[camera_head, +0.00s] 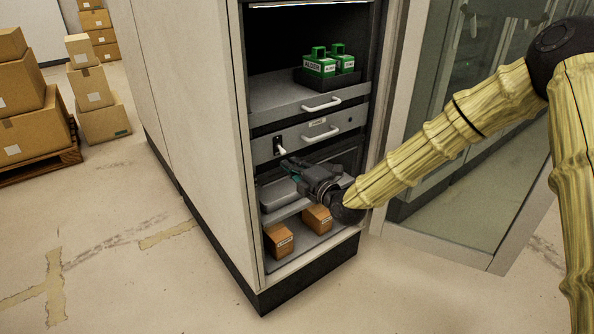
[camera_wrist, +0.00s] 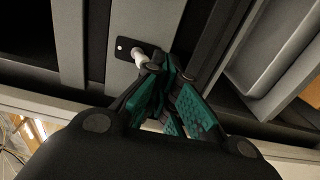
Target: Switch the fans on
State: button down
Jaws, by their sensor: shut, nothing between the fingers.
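A toggle switch with a white lever (camera_head: 281,150) on a black plate is set at the left of a grey panel (camera_head: 320,129) in the rack. In the wrist view the lever (camera_wrist: 139,57) sticks out from its black plate, close to the fingertips. My gripper (camera_head: 287,165) is shut and empty, with its teal finger pads just below the lever in the head view. In the wrist view my gripper (camera_wrist: 168,85) is beside the lever's end; I cannot tell whether they touch. No fans are visible.
Above the panel, a shelf (camera_head: 285,95) holds a black tray with green boxes (camera_head: 320,64). Below are a grey case (camera_head: 279,194) and small brown boxes (camera_head: 278,240). A glass door (camera_head: 450,190) stands open at right. Floor at left is clear up to stacked cartons (camera_head: 38,125).

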aim_at(278, 154)
jog(key=shift+x, duration=1.95)
jog(key=shift+r, duration=0.75)
jog(key=shift+f, duration=0.15)
jog(key=shift+f+b, duration=0.3)
jog(key=shift+f, duration=0.2)
jog(key=v, duration=0.8)
